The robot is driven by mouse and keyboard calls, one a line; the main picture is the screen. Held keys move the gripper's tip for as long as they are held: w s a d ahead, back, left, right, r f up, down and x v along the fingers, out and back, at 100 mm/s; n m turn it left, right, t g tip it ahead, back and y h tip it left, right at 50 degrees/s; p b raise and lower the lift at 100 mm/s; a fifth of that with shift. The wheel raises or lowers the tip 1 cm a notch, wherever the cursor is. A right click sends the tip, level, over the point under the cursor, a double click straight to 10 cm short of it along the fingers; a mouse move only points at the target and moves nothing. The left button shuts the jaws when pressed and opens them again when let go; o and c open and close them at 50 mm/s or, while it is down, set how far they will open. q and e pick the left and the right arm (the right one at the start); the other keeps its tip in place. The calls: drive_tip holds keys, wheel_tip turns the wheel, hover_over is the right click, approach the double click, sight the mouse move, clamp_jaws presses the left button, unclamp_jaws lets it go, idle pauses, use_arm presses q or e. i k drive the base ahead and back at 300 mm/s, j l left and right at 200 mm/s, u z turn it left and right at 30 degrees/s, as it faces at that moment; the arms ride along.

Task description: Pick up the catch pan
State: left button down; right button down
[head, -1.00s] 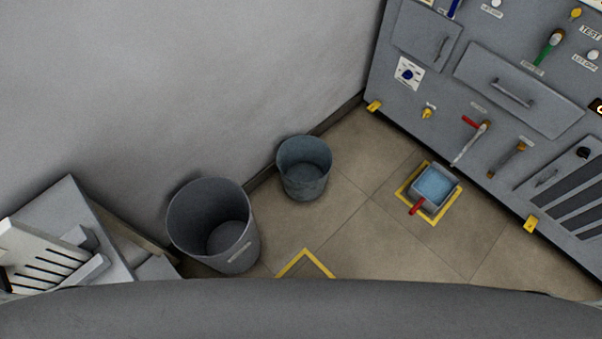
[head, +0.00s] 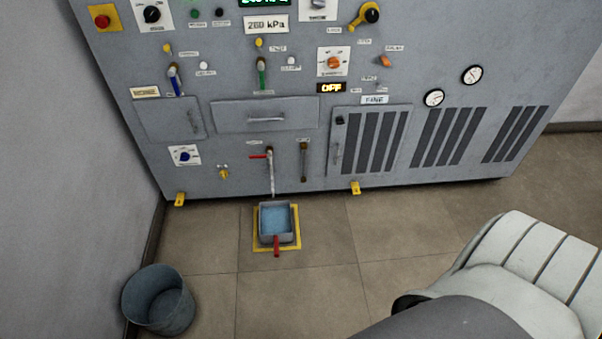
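The catch pan (head: 291,228) is a small grey square pan with blue liquid in it. It sits on the floor on a yellow-outlined square (head: 262,247) in front of the grey machine panel. Its red handle (head: 276,246) points toward me. A spout with a red lever (head: 270,170) hangs on the panel just above the pan, and a whitish stream or pipe runs down from it. Neither of my grippers shows in the head view. A white and grey part of my own arm fills the lower right.
The large grey machine panel (head: 225,181) with valves, drawers and gauges stands behind the pan. Yellow feet (head: 355,188) stick out at its base. A grey-blue bucket (head: 158,300) stands at the lower left by the wall. The tiled floor (head: 300,300) in front of the pan is clear.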

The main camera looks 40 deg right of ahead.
sight(276, 221)
drive_tip(key=z, duration=0.9)
